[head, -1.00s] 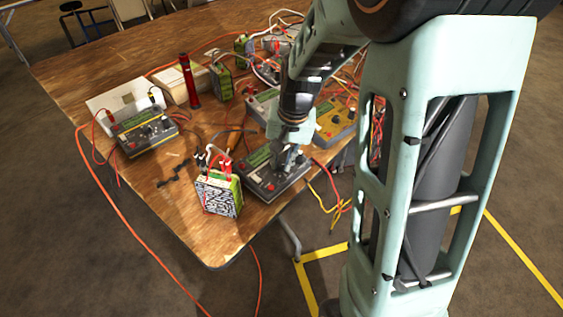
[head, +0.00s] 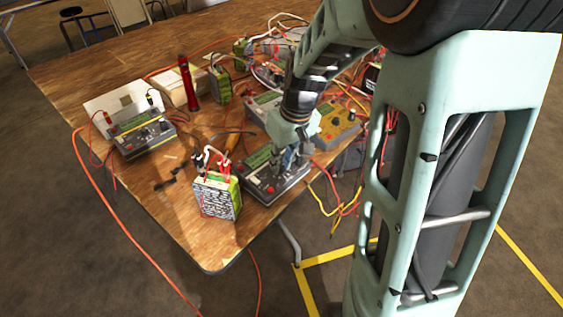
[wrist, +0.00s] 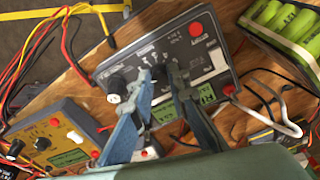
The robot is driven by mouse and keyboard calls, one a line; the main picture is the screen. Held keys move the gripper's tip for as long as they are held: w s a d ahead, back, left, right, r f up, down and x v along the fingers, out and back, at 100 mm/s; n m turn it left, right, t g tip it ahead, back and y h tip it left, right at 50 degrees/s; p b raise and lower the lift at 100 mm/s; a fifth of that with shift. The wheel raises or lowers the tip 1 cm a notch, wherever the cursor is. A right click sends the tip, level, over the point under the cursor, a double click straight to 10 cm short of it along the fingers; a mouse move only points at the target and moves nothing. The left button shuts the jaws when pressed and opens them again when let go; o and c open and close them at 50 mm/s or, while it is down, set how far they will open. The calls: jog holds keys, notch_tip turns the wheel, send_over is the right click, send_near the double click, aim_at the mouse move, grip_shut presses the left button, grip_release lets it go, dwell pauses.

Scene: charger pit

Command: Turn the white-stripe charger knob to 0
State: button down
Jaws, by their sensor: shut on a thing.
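A dark grey charger (head: 262,191) with a green screen sits at the near table edge, under my gripper (head: 289,160). In the wrist view the charger (wrist: 217,48) shows a red button, a pale band on its face and a black knob (wrist: 159,73) with marks around it. My gripper (wrist: 159,72) points down at its face, with its two blue-grey fingers on either side of this knob, shut on it. The fingers hide much of the knob, so its pointer setting cannot be read. A second black knob or plug with a white end (wrist: 116,88) is left of the fingers.
A green battery pack (head: 217,194) with red and white leads stands close left of the charger. A yellow charger (head: 338,124) is behind right, another charger (head: 142,134) at the left. A red torch (head: 188,82) stands farther back. Loose cables lie all around.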

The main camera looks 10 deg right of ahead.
aim_at(290, 178)
dwell(0.4)
jog(key=c, duration=1.8)
grip_release()
jog(key=shift+c, duration=0.2)
jog(key=v, duration=1.2)
jog(key=shift+d, duration=0.15)
